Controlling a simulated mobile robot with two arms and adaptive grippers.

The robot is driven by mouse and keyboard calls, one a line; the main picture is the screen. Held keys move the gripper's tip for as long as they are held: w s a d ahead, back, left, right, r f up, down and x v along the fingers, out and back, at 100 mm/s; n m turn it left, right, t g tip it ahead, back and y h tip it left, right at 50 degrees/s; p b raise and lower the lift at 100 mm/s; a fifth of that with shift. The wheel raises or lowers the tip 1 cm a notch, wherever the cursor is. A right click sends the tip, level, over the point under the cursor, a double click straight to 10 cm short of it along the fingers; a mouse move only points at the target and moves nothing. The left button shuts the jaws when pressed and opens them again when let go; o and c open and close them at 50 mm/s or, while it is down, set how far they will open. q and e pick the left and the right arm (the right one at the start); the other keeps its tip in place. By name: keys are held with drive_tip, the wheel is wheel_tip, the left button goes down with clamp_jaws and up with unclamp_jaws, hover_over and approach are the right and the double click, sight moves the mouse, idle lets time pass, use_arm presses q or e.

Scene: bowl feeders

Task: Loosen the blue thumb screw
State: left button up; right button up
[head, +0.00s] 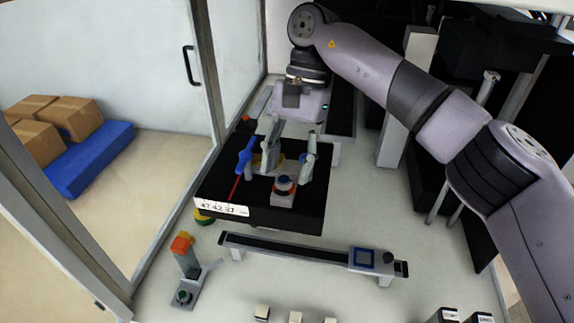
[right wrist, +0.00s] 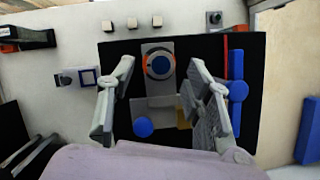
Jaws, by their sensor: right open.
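A black block (head: 215,187) with a number scale stands on the bench. The other is a plain blue disc (right wrist: 143,127), between the fingers and closer to the palm. My right gripper (head: 288,162) is open and empty above the block; in the right wrist view its fingers (right wrist: 162,64) are spread. My left gripper is out of view.
A blue lever (head: 245,157) and a red pointer (head: 234,188) are at the block's left side, close to one finger. A rail (head: 300,251) with a blue square frame lies in front. A sensor post (head: 187,258) stands front left. Glass panels border the left.

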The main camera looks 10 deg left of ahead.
drive_tip(key=v, duration=0.6)
drive_tip(key=shift+r, duration=0.35)
